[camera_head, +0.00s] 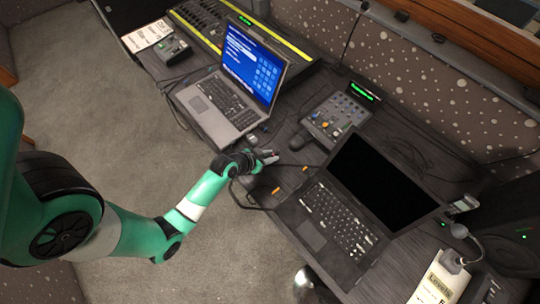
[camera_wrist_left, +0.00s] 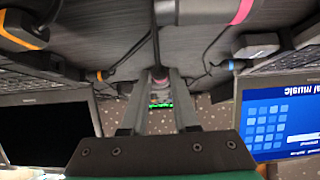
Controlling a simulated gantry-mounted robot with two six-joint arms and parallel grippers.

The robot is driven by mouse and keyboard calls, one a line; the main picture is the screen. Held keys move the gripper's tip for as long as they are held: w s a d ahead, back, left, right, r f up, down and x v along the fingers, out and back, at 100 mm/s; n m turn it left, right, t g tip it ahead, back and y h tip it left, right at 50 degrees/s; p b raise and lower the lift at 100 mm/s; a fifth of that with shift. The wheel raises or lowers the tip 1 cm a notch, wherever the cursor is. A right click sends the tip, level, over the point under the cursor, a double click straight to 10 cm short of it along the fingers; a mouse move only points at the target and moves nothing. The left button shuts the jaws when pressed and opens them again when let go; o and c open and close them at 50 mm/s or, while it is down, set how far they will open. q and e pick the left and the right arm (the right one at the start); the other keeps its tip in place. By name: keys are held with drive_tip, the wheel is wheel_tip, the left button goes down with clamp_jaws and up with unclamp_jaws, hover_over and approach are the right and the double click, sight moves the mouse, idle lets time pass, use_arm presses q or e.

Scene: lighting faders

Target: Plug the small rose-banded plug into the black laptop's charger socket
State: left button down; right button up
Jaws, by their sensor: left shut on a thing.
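My left gripper (camera_head: 268,157) is shut on the small rose-banded plug (camera_wrist_left: 158,73), whose cable runs up from between the fingertips in the left wrist view. In the head view the plug is only a small pinkish spot at the gripper's tip. The gripper is between the two laptops, left of the black laptop (camera_head: 312,232) and apart from it. The black laptop stands open with a dark screen (camera_head: 375,185). It also shows at the left of the left wrist view (camera_wrist_left: 45,135). I cannot make out its charger socket. My right gripper is not in view.
A grey laptop (camera_head: 215,105) with a blue screen stands to the left. A rose-banded block (camera_wrist_left: 205,11), an orange-banded block (camera_wrist_left: 22,30) and a small orange-banded plug (camera_wrist_left: 98,75) lie nearby. A mixer (camera_head: 335,117) stands behind. Cables cross the dark desk.

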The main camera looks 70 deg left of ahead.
use_arm(q)
wheel_tip(320, 180, up, 2)
drive_tip(key=shift+r+p, duration=0.25)
drive_tip(key=shift+p, duration=0.6)
drive_tip(key=shift+f, duration=0.1)
drive_tip(key=shift+f, duration=0.1)
wheel_tip(320, 180, down, 6)
drive_tip(key=b, duration=0.5)
drive_tip(key=shift+r+b, duration=0.25)
drive_tip(key=shift+b, duration=0.15)
drive_tip(key=p+v, duration=0.2)
drive_tip(key=v, duration=0.1)
drive_tip(key=shift+w+a+r+p, duration=0.1)
drive_tip(key=shift+w+r+p, duration=0.15)
drive_tip(key=shift+p, duration=0.15)
drive_tip(key=shift+s+r, duration=0.15)
drive_tip(key=shift+s, duration=0.05)
